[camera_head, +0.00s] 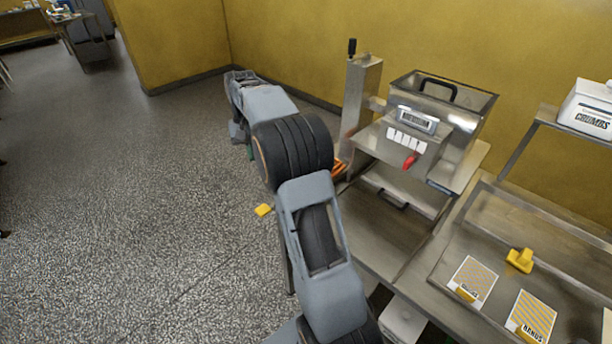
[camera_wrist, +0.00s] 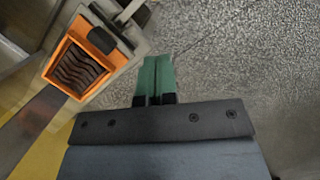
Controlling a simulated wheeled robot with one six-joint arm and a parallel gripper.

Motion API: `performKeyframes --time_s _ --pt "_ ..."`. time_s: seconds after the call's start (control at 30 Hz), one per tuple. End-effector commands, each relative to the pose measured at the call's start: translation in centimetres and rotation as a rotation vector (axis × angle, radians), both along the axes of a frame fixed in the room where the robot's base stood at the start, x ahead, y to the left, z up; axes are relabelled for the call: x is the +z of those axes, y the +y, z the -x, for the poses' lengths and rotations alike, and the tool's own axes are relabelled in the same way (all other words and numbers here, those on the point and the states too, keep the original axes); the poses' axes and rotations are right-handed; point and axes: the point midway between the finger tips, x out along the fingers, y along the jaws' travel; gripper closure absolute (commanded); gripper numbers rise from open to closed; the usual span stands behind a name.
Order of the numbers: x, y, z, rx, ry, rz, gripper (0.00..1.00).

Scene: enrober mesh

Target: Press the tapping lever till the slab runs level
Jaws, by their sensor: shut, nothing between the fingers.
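In the wrist view my gripper (camera_wrist: 155,78) has its green fingers together, with nothing between them, above the speckled floor. To its left is an orange frame (camera_wrist: 53,62) holding a brown slab (camera_wrist: 78,72) with a wavy, uneven surface. A black pad (camera_wrist: 101,40) sits at the frame's upper right edge, apart from my fingers; I cannot tell if it is the tapping lever. In the head view the orange frame (camera_head: 341,167) shows only partly behind my arm, beside the steel machine (camera_head: 435,125). My fingers are mostly hidden there.
The machine has a red handle (camera_head: 410,161) in front and a steel column (camera_head: 361,95) with a black knob (camera_head: 352,47) on its left. The steel bench (camera_head: 430,287) holds cards and a yellow piece (camera_head: 520,259). Floor on the left is open, with a small yellow thing (camera_head: 264,210).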

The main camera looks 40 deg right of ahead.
Motion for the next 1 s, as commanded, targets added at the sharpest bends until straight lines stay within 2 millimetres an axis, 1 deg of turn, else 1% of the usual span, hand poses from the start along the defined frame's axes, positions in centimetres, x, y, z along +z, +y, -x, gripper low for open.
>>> performKeyframes --time_s 0.2,0.37,0.47,0.8,0.9,1.0 --pt "-0.1 0.0 0.0 0.000 0.000 0.000 1.00" --pt "-0.8 0.2 0.1 0.004 -0.022 0.006 1.00" --pt "-1.5 0.7 0.9 0.010 -0.048 0.013 1.00" --pt "-4.2 2.3 4.8 0.014 -0.125 0.047 1.00" --pt "-4.7 2.5 5.6 0.009 -0.133 0.054 1.00" --pt "-5.1 2.5 5.8 0.004 -0.130 0.056 1.00"
